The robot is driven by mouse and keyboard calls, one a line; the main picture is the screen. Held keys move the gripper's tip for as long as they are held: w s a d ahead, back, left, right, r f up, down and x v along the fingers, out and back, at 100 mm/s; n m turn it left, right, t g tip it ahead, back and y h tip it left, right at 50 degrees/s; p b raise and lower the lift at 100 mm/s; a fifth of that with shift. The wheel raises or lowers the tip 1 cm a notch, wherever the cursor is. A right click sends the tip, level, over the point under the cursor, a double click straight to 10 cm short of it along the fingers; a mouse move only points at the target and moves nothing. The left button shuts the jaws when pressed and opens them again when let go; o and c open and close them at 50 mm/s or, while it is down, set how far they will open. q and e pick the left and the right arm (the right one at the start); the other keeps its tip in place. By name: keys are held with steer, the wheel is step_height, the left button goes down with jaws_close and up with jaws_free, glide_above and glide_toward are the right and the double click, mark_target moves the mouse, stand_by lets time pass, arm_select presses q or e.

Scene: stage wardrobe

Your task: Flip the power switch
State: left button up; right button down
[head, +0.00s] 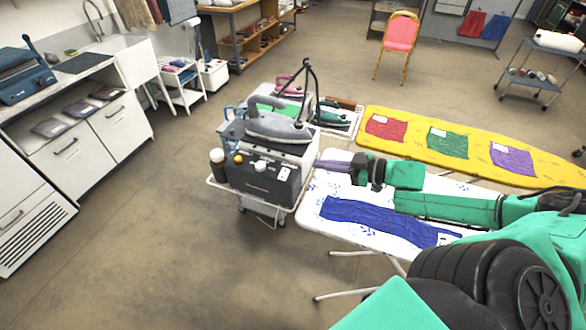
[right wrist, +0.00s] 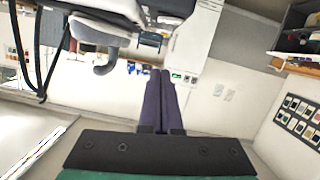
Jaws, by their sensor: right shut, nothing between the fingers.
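A steam iron station (head: 268,184) with a dark grey front stands on a white cart at the left end of the white ironing board. A grey iron (head: 275,122) rests on top. My right gripper (head: 318,164) is shut and empty, its purple fingers pointing left close to the station's right side. In the right wrist view the fingers (right wrist: 160,74) are together. My left gripper is not in view.
The white ironing board (head: 325,187) holds a blue cloth (head: 380,220) under my right arm. A yellow board (head: 395,148) with folded cloths lies behind. A black cord stand (head: 313,80) rises behind the iron. Bottles (head: 217,160) stand on the cart's left. Floor at left is clear.

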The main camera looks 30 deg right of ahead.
mark_target(293, 176)
steer(key=b+x, duration=0.2)
steer(key=x, duration=0.1)
steer(key=b+x, duration=0.2)
steer(key=x, duration=0.1)
steer(key=f+b+x, duration=0.1)
steer(key=b+x, duration=0.1)
steer(key=x, duration=0.2)
steer(key=shift+b, duration=0.3)
steer(key=shift+w+d+f+b, duration=0.1)
steer(key=shift+d+f+b, duration=0.1)
steer(key=shift+f+b, duration=0.75)
steer(key=shift+d+f, duration=0.1)
steer(key=shift+f, duration=0.45)
